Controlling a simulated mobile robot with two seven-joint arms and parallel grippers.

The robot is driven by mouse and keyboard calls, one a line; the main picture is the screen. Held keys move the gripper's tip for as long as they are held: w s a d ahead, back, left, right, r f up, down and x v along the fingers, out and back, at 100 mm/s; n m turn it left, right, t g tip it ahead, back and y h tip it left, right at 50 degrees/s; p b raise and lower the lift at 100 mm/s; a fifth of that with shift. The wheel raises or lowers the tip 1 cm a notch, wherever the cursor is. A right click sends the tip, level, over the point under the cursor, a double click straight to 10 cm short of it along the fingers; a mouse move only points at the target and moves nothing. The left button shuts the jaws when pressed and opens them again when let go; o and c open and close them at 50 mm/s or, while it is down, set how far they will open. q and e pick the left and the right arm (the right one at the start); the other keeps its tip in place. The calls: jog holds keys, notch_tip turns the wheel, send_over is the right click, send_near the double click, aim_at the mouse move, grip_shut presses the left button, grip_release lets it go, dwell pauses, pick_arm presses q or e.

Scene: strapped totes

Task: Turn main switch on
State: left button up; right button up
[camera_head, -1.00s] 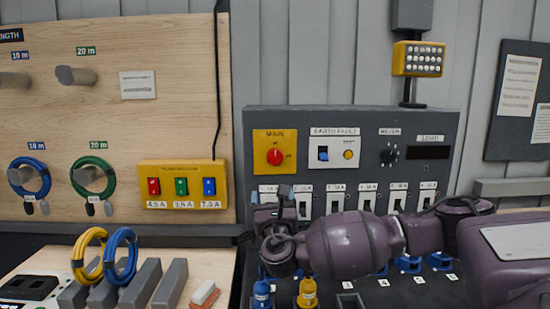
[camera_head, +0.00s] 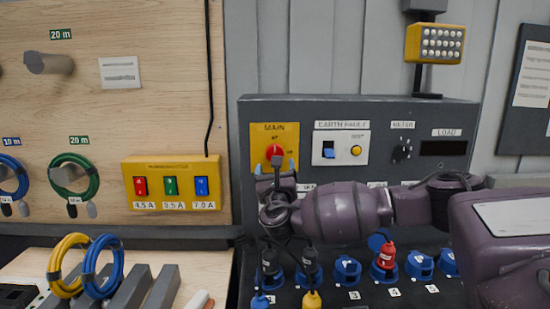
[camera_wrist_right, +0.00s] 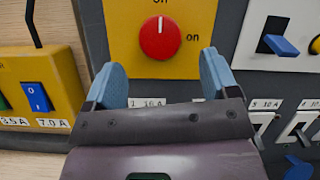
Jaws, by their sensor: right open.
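The main switch is a red round knob (camera_head: 275,152) on a yellow plate marked MAIN (camera_head: 262,132), at the left of the grey panel. In the right wrist view the knob (camera_wrist_right: 160,38) has a white line pointing straight up. An "on" label stands to its right, and the label above it is cut off by the frame edge. My right gripper (camera_head: 274,169) is just below the knob. In the wrist view its two blue fingers (camera_wrist_right: 162,67) are spread apart, one on each side below the knob, with nothing between them. My left gripper is not in view.
An earth fault plate (camera_head: 342,147) with a blue switch sits right of the main plate. A yellow box (camera_head: 172,203) with three coloured rocker switches is to the left. Breakers, partly hidden by my arm, run below. Several blue sockets (camera_head: 347,268) and plugs line the bench.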

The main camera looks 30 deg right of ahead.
aim_at(275, 154)
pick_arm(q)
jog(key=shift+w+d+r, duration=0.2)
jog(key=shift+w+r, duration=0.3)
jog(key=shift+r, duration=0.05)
pick_arm(e)
jog(key=shift+x, duration=2.5)
jog(key=c, duration=0.9)
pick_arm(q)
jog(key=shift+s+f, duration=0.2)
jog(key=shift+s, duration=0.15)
